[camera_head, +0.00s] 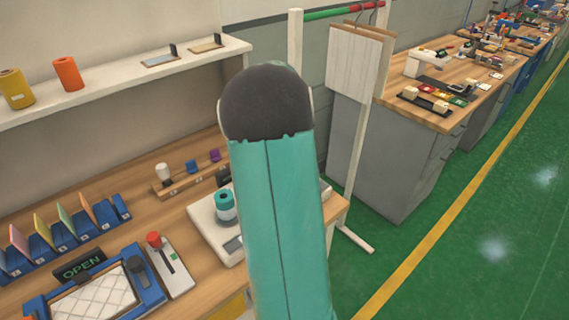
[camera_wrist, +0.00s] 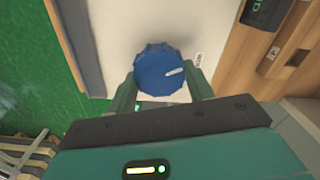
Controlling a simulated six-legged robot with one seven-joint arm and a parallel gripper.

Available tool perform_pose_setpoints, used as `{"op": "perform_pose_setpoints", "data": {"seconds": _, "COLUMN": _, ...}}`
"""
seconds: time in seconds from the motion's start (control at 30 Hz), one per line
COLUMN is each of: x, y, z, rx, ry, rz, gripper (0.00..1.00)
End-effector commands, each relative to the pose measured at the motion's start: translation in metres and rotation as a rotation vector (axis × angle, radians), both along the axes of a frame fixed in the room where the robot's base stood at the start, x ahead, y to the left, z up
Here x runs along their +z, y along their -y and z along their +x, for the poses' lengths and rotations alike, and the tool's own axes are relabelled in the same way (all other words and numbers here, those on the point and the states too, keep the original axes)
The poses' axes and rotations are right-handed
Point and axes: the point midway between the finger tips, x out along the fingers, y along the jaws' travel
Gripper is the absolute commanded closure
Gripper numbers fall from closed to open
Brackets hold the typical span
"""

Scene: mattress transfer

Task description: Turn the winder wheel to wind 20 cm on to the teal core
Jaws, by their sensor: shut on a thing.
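The winder (camera_head: 205,222) is a white box on the wooden bench, partly hidden behind my teal arm in the head view. The teal core (camera_head: 224,206) stands upright on its top, with a white band showing around it. The winder wheel (camera_wrist: 162,70) is a blue knob with a scalloped rim and a white pointer mark aimed to the right and slightly up. My gripper (camera_wrist: 165,92) is shut on the wheel, one finger on each side of it. In the head view my arm hides the wheel and my gripper.
A blue frame with a quilted white pad (camera_head: 95,300) and an OPEN sign (camera_head: 80,266) is at lower left. A red-knobbed lever box (camera_head: 168,264) stands between it and the winder. Wooden block with spools (camera_head: 188,178) is behind. Green floor (camera_head: 470,240) is clear at right.

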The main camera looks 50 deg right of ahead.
Motion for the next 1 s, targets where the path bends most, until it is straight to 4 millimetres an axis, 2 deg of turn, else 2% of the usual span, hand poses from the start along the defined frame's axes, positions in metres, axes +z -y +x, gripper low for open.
{"op": "perform_pose_setpoints", "data": {"seconds": 0.23, "x": -0.0002, "y": 0.0002, "z": 0.0007, "rx": -0.074, "ry": 0.002, "rz": -0.002, "gripper": 0.71}}
{"op": "perform_pose_setpoints", "data": {"seconds": 0.7, "x": -0.0003, "y": 0.0005, "z": 0.0003, "rx": -0.089, "ry": 0.002, "rz": -0.002, "gripper": 0.71}}
{"op": "perform_pose_setpoints", "data": {"seconds": 0.73, "x": -0.0003, "y": 0.0006, "z": 0.0003, "rx": -0.089, "ry": 0.002, "rz": -0.002, "gripper": 0.44}}
{"op": "perform_pose_setpoints", "data": {"seconds": 0.8, "x": -0.0003, "y": 0.0005, "z": 0.0002, "rx": -0.089, "ry": 0.001, "rz": -0.002, "gripper": 0.31}}
{"op": "perform_pose_setpoints", "data": {"seconds": 0.83, "x": -0.0003, "y": 0.0005, "z": 0.0002, "rx": -0.089, "ry": 0.001, "rz": -0.002, "gripper": 0.27}}
{"op": "perform_pose_setpoints", "data": {"seconds": 1.0, "x": -0.0002, "y": 0.0003, "z": -0.0001, "rx": -0.088, "ry": 0.001, "rz": -0.001, "gripper": 0.27}}
